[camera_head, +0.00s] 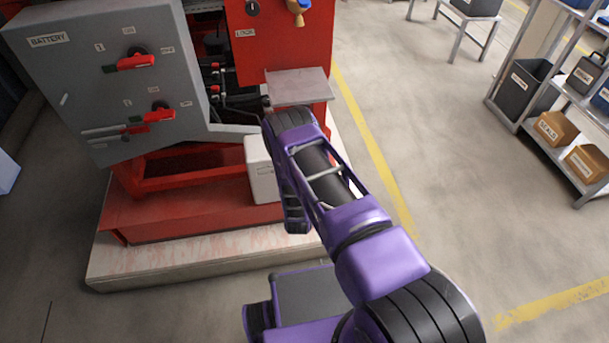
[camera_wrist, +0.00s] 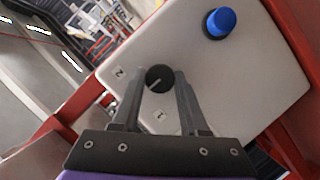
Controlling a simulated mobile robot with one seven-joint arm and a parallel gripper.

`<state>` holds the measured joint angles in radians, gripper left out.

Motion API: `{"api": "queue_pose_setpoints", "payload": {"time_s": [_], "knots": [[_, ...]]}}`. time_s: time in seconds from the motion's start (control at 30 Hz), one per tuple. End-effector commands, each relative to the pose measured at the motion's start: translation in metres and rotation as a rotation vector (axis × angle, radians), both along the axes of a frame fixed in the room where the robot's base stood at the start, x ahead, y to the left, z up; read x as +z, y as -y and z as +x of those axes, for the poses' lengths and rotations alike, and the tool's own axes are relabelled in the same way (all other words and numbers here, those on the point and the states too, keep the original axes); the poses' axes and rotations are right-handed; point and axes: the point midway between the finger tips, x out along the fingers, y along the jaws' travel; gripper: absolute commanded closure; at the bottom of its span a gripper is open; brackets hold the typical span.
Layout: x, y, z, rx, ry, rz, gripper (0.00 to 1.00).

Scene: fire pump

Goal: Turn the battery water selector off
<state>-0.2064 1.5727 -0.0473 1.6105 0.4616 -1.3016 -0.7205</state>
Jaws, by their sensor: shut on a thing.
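In the wrist view, a round black selector knob (camera_wrist: 159,79) with a white pointer line sits on a pale grey panel (camera_wrist: 255,75). Its pointer slants toward the lower left. One small label is left of the knob and another is below it; their text is too small to read surely. My gripper (camera_wrist: 158,84) has one finger on each side of the knob and is shut on it. In the head view, my arm reaches down beside a white box (camera_head: 262,172) on the red pump frame. My fingers and the knob are hidden there.
A blue button (camera_wrist: 220,22) stands out from the same panel, above right of the knob. A grey BATTERY cabinet (camera_head: 60,90) with red-handled switches (camera_head: 135,62) is left. Red frame members (camera_head: 190,205) are close to my arm. Open floor (camera_head: 440,150) lies right, before a shelf (camera_head: 545,140).

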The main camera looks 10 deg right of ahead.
Motion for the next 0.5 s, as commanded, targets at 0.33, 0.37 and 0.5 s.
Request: {"api": "queue_pose_setpoints", "payload": {"time_s": [0.33, 0.37, 0.5], "knots": [[-0.0003, -0.0003, -0.0002, 0.0, 0.0, -0.042, 1.0], [-0.0003, -0.0003, -0.0001, 0.0, 0.0, -0.042, 1.0], [-0.0004, -0.0002, -0.0003, 0.0, 0.0, -0.042, 1.0]]}}
